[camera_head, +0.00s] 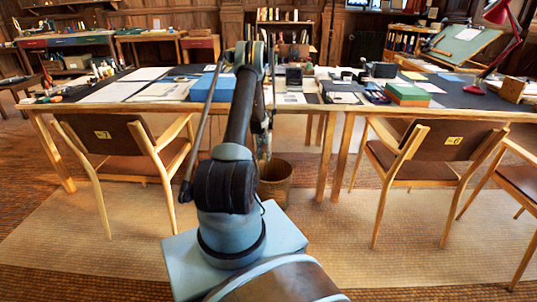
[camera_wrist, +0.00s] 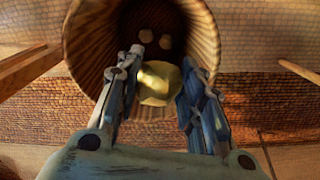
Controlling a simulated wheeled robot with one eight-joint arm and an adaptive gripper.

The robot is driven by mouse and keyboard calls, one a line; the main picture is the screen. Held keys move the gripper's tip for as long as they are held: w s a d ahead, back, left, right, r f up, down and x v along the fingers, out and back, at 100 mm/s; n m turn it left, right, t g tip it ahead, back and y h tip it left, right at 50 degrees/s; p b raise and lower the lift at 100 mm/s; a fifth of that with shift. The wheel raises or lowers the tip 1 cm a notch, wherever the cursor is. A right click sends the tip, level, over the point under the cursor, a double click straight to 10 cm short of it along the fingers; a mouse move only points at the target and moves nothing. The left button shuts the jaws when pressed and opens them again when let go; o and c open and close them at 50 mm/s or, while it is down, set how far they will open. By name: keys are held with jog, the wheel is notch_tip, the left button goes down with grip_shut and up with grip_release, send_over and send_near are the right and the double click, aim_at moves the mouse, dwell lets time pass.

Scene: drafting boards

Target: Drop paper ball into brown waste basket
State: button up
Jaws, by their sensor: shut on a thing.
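The brown waste basket (camera_head: 276,183) stands on the floor beneath the desks, partly hidden behind my arm in the head view. In the wrist view the ribbed basket (camera_wrist: 88,40) opens toward the camera, its dark inside holding a few small pale round things (camera_wrist: 147,36). The pale yellowish paper ball (camera_wrist: 159,84) is between the fingers of my gripper (camera_wrist: 160,75), which is shut on it. The ball appears in front of the basket's near rim and opening; its height above the rim cannot be told.
Desks with papers, a blue box (camera_head: 212,88) and a green box (camera_head: 407,94) stand behind. A wooden chair (camera_head: 128,150) is at left and another (camera_head: 432,150) at right. Wooden legs flank the basket in the wrist view. A pale mat (camera_head: 110,235) covers open floor.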

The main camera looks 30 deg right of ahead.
jog(key=s+d, duration=0.2)
jog(key=d, duration=0.4)
jog(key=shift+n, duration=0.3)
jog(key=shift+w+a+f, duration=0.1)
jog(key=shift+f, duration=1.2)
jog(key=shift+w+a+f, duration=0.1)
jog(key=shift+f, duration=1.15)
jog(key=o, duration=0.7)
jog(key=shift+o, duration=0.2)
jog(key=shift+r, duration=0.1)
